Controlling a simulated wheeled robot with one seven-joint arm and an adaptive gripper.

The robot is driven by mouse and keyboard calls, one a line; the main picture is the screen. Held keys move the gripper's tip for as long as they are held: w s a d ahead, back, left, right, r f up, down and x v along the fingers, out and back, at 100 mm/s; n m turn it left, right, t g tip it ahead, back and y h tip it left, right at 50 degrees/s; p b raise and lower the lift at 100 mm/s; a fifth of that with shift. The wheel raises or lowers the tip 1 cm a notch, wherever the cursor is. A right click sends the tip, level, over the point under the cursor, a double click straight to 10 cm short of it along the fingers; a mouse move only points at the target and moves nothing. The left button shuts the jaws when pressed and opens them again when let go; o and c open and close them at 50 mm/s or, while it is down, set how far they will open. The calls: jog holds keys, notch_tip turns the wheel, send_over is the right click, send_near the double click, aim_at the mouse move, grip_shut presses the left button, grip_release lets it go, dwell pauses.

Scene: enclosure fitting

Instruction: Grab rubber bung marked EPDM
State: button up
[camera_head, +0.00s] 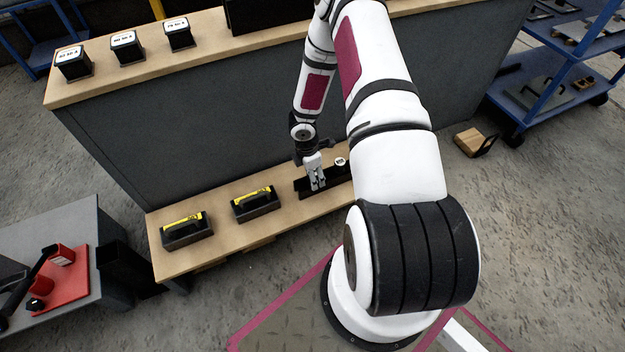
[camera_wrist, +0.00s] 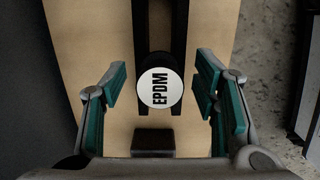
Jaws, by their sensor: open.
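The rubber bung marked EPDM (camera_wrist: 160,89) shows in the wrist view with a round white top and black lettering. It sits at a black rack (camera_wrist: 151,25) on the wooden shelf. My gripper (camera_wrist: 160,92) is open, with one teal-padded finger on each side of the bung and a gap on both sides. I cannot tell how far above the bung the fingertips are. In the head view my gripper (camera_head: 317,184) is low over the black rack (camera_head: 303,188). A white-topped piece (camera_head: 340,162) stands on the rack beside it; its marking is too small to read.
Two black boxes with yellow labels (camera_head: 185,229) (camera_head: 256,203) stand on the low wooden shelf (camera_head: 225,238). Several black boxes with white labels (camera_head: 127,47) stand on the upper ledge. A grey table (camera_head: 78,228) with a red tray (camera_head: 66,283) is at the left. A blue cart (camera_head: 555,75) is at the right.

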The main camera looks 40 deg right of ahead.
jog(key=shift+c, duration=0.2)
jog(key=c, duration=1.3)
jog(key=shift+o, duration=0.2)
